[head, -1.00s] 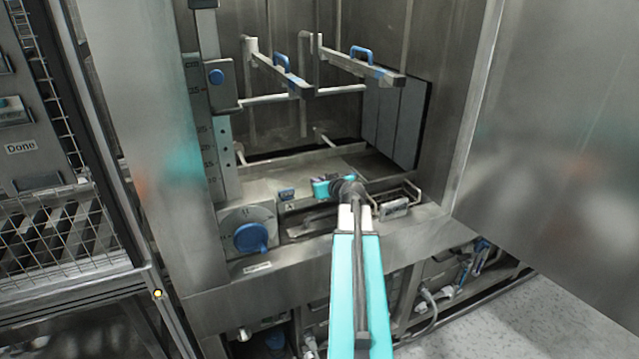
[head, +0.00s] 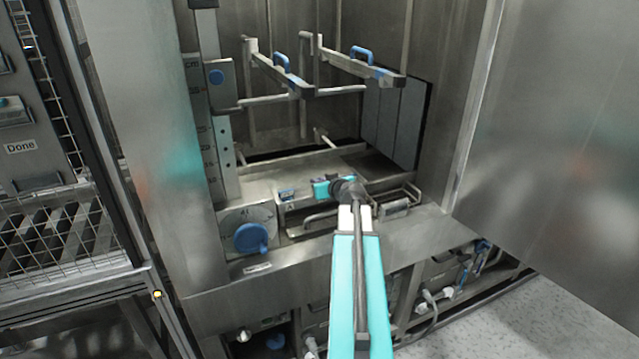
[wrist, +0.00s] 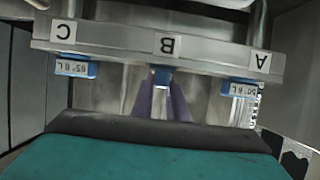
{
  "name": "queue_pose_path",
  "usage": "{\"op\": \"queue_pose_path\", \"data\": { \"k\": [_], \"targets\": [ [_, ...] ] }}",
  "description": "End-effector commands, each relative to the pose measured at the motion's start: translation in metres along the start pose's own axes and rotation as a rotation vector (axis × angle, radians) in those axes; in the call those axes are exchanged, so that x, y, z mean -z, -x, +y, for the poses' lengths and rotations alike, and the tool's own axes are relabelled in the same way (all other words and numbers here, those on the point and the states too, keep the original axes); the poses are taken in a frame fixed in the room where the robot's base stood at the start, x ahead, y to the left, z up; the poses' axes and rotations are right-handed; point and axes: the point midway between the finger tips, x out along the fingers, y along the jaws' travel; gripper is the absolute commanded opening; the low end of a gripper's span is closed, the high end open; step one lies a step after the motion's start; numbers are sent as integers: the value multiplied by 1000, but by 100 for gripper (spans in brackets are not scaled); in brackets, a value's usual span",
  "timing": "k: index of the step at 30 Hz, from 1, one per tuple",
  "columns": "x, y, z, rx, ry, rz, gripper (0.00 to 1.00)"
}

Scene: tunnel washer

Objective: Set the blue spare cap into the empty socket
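In the wrist view a metal bar (wrist: 115,42) carries upside-down labels C, B and A. Labelled blue caps sit under C (wrist: 75,68) and under A (wrist: 238,87). My gripper (wrist: 163,88) is at the middle position, B, with its two purple fingers closed around a small blue cap (wrist: 162,75). This cap is at the bar's edge below B; how deep it sits in the socket cannot be seen.
A dial with a blue knob (head: 251,238) is at the lower left of the bar. A rail handle (head: 400,198) is close to the right of my wrist. Rails with blue handles (head: 362,54) hang above. An open steel door (head: 545,130) stands at the right.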

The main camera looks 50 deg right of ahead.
Motion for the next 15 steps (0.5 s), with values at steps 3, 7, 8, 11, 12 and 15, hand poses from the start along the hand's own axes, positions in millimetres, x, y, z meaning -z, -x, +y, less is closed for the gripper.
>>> {"op": "queue_pose_path", "data": {
  "k": [3,7,8,11,12,15],
  "targets": [
    [-2,0,0,1,1,-3,30],
    [-1,0,0,1,0,-2,35],
    [-1,0,0,1,0,-2,35],
    [-1,0,0,1,0,-2,35],
    [-1,0,0,0,0,-2,35],
    [-1,1,0,0,0,-1,35]
  ]
}}
